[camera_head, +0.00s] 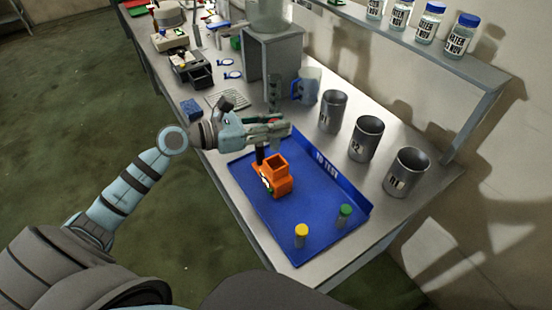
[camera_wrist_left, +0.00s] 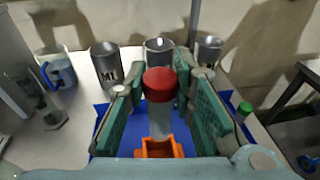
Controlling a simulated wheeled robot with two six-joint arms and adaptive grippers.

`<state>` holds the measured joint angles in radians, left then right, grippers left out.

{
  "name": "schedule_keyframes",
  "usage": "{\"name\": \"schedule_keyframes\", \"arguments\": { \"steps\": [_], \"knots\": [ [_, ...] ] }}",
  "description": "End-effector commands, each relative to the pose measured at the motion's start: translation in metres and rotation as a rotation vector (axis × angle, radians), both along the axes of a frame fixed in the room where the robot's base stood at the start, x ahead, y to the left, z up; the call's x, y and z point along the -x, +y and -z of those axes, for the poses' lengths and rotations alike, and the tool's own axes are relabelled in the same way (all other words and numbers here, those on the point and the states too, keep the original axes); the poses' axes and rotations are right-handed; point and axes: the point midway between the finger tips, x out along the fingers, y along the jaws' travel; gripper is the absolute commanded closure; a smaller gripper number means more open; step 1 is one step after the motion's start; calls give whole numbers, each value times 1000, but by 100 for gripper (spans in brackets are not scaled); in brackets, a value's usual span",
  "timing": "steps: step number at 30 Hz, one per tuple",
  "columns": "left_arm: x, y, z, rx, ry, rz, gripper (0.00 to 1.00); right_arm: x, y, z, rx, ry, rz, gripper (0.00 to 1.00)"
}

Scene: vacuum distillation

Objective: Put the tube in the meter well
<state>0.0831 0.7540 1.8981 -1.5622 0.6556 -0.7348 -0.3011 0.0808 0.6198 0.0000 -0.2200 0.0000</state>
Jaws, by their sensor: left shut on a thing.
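My left gripper (camera_head: 282,132) is shut on a clear tube with a red cap. In the left wrist view the red cap (camera_wrist_left: 160,84) and clear tube body (camera_wrist_left: 160,122) stand between the two green finger pads. The orange meter (camera_head: 275,179) with its square open well sits on the blue tray (camera_head: 318,240). The gripper is above and just behind the meter in the head view. The meter's well rim (camera_wrist_left: 160,151) shows below the tube in the left wrist view. The tube's lower end is hard to make out. My right gripper is not in view.
A yellow-capped tube (camera_head: 301,236) and a green-capped tube (camera_head: 345,215) stand at the tray's near end. Metal cups (camera_head: 366,139) line the right side. A blue-handled beaker (camera_head: 306,86) and a grey stand (camera_head: 271,58) are farther back. A shelf (camera_head: 430,55) holds labelled bottles.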

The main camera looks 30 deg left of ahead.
Motion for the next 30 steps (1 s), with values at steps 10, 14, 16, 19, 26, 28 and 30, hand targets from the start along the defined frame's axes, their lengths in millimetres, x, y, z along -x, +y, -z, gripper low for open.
{"name": "schedule_keyframes", "arguments": {
  "steps": [10,14,16,19,26,28,30],
  "knots": [
    [0,-2,78,3,1,2,100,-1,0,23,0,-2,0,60],
    [0,-2,98,2,-1,3,100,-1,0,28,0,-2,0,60],
    [0,-2,99,0,-3,3,100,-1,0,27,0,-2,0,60],
    [0,-2,98,-1,-3,3,100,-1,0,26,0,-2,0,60],
    [0,-2,101,0,-2,4,71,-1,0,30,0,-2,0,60],
    [0,-2,100,0,-2,4,60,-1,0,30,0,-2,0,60],
    [0,-2,100,0,-2,4,57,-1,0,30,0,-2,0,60]
  ]
}}
